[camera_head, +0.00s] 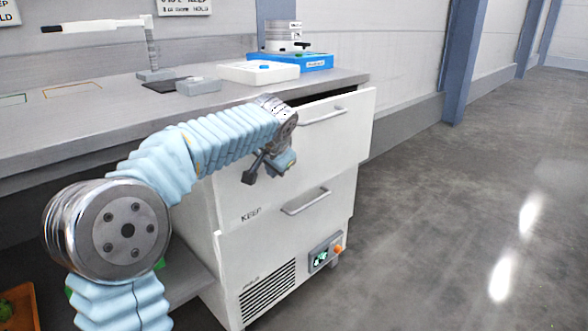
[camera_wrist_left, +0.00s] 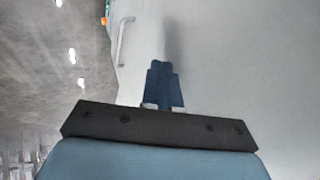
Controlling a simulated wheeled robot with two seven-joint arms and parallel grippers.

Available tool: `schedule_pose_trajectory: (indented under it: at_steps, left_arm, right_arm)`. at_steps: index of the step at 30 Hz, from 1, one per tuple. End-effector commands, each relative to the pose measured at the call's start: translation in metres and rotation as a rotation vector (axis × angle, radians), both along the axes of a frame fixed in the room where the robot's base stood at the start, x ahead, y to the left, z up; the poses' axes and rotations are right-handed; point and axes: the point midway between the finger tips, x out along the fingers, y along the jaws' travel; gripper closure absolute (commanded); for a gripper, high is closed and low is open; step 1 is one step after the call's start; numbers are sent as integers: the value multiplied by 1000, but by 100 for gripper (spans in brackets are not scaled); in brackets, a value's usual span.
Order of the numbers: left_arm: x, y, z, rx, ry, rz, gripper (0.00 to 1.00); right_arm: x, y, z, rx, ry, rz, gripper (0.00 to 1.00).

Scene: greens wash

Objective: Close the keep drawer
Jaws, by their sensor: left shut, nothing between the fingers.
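The white cabinet has two drawer fronts. The upper front (camera_head: 345,125) stands out from under the worktop, with a dark gap above it. I cannot tell whether the lower drawer is fully in. My left gripper (camera_head: 250,178) is shut and empty, at the left part of the fronts. In the left wrist view its closed fingers (camera_wrist_left: 162,68) point along a white panel, with a shadow near the tips; contact is unclear. My right gripper is not in view.
The worktop (camera_head: 100,120) carries a white tray (camera_head: 258,72), a blue tray (camera_head: 318,61), a scale-like device (camera_head: 283,36) and a tap (camera_head: 152,50). A panel with an orange knob (camera_head: 338,249) sits low on the cabinet. The floor to the right is clear.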

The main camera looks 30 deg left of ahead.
Motion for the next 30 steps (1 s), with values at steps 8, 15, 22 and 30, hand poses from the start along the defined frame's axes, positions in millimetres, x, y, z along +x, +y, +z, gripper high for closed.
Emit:
schedule_pose_trajectory:
  at_steps: [8,15,22,30]
  left_arm:
    - [11,34,2,-1,-1,2,100]
    - [14,43,0,0,-2,1,100]
    - [15,45,0,3,-4,3,100]
    - [15,46,1,5,-4,4,100]
  right_arm:
    - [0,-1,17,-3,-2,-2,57]
    - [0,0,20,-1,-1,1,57]
    - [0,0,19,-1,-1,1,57]
    - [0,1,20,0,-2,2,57]
